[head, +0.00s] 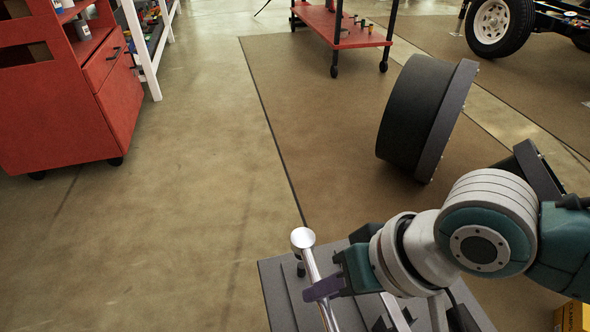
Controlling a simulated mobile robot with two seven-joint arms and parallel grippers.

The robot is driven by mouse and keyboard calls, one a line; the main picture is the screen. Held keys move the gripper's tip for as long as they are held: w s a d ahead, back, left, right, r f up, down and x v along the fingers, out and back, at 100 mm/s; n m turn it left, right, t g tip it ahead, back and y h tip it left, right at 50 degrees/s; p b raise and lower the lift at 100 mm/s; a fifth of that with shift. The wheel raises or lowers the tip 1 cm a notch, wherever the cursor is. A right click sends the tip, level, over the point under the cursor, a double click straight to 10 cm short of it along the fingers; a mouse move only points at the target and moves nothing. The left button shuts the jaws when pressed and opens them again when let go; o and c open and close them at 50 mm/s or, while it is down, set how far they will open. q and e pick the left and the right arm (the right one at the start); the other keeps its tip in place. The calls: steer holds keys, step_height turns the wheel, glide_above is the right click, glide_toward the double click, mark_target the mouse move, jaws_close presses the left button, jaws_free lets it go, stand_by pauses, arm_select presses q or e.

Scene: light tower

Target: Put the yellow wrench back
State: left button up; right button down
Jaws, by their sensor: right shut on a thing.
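My right gripper (325,287) comes in from the right and is shut on the shaft below the head. Its purplish fingertip lies across the shaft. My left gripper is not in view.
A grey slotted platform (276,283) lies below my right gripper. A large black drum-like part (410,115) is beyond the arm. A red cabinet (60,110) stands at left, a red cart (340,28) at the back. A wheel (491,20) is at back right. The middle floor is clear.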

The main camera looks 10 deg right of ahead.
mark_target(326, 304)
steer(key=shift+f+b, duration=0.4)
steer(key=shift+f, duration=0.55)
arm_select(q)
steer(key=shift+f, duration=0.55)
arm_select(e)
steer(key=shift+r, duration=0.2)
arm_select(q)
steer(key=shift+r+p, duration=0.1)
steer(key=shift+p, duration=0.2)
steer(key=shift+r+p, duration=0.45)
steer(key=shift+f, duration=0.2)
arm_select(e)
steer(key=shift+f, duration=0.25)
steer(key=shift+f+b, duration=1.05)
steer(key=shift+f, duration=0.25)
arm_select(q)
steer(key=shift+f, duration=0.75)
arm_select(e)
steer(key=c, duration=0.7)
jaws_free()
